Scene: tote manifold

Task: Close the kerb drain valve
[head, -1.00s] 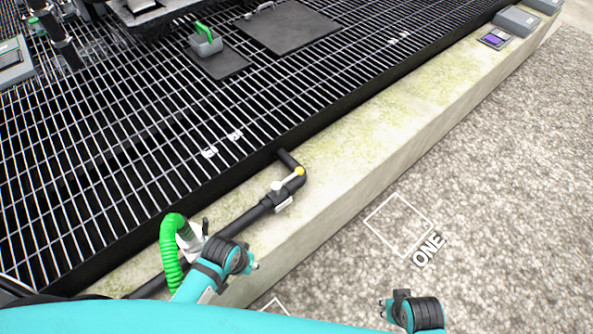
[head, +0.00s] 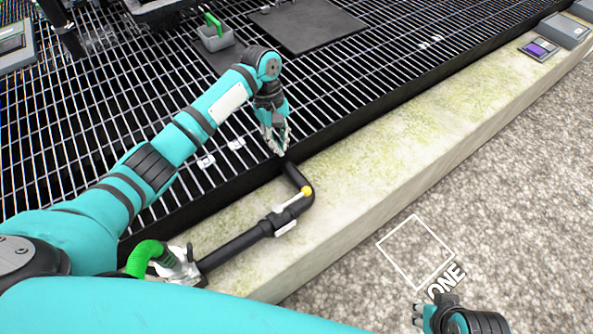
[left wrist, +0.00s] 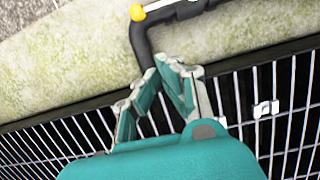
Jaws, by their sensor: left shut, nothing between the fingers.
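The kerb drain valve (head: 270,223) sits in a black pipe on top of the pale kerb. Its light lever (head: 291,203) with a yellow knob (head: 307,190) points along the pipe run toward the elbow. The knob (left wrist: 137,13) also shows at the top of the left wrist view. My left gripper (head: 281,150) is shut and empty, pointing down beside the pipe end at the grating's edge. In the left wrist view its fingertips (left wrist: 163,68) overlap the pipe's end; contact cannot be told. My right gripper (head: 417,315) shows only partly at the bottom right.
A green hose (head: 145,255) with a metal coupling (head: 178,267) joins the pipe's near end. Black grating (head: 350,95) lies behind the kerb (head: 400,150). Gravel (head: 530,200) with a white square marking is in front. A purple-screened box (head: 538,48) sits far right on the kerb.

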